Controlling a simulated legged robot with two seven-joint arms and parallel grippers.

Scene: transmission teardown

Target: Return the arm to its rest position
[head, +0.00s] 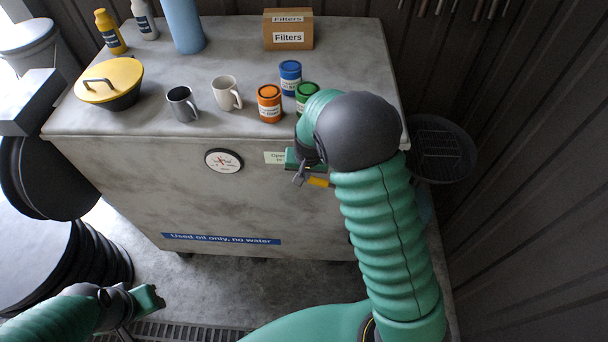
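My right arm rises from the bottom right and bends at a dark grey joint in front of the grey cabinet (300,220). My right gripper (303,168) is at the cabinet's upper front edge, largely hidden by that joint. A small grey and yellow fitting (318,182) shows just below it; I cannot tell whether they touch or whether the gripper holds anything. My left gripper (150,299) is at the lower left, low over the floor and apart from the cabinet. Its fingers are small in view, and their opening is unclear.
On the cabinet top stand an orange can (269,104), a blue can (290,78), a green can (307,95), two mugs, a yellow-lidded pot (109,83), bottles and a Filters box (288,30). Dark drums (98,262) stand left. A wall (530,150) closes the right.

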